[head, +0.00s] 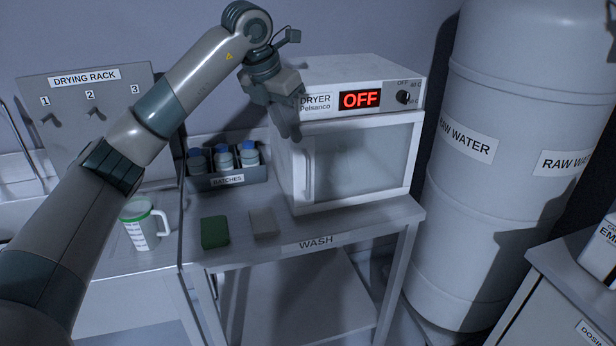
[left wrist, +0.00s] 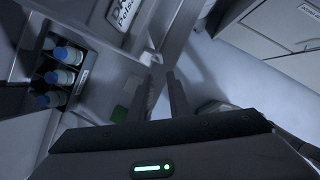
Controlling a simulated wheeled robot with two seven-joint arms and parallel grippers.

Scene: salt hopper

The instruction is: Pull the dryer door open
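The dryer (head: 362,73) is a white box on the bench, with a red OFF display. Its glass-fronted door (head: 356,160) looks shut. A vertical bar handle (head: 309,174) runs along the door's left edge. My left gripper (head: 291,132) hangs at the dryer's upper left front corner, above and left of the handle, partly hiding that corner. In the left wrist view its two fingers (left wrist: 163,82) are apart with nothing seen held between them. I cannot tell whether they touch the dryer. My right gripper is not in view.
A rack of blue-capped bottles (head: 228,178) stands left of the dryer. A green block (head: 215,232) and a pale block (head: 263,222) lie on the WASH bench (head: 360,226). A measuring jug (head: 140,225) is further left. A large raw water tank (head: 522,110) stands right.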

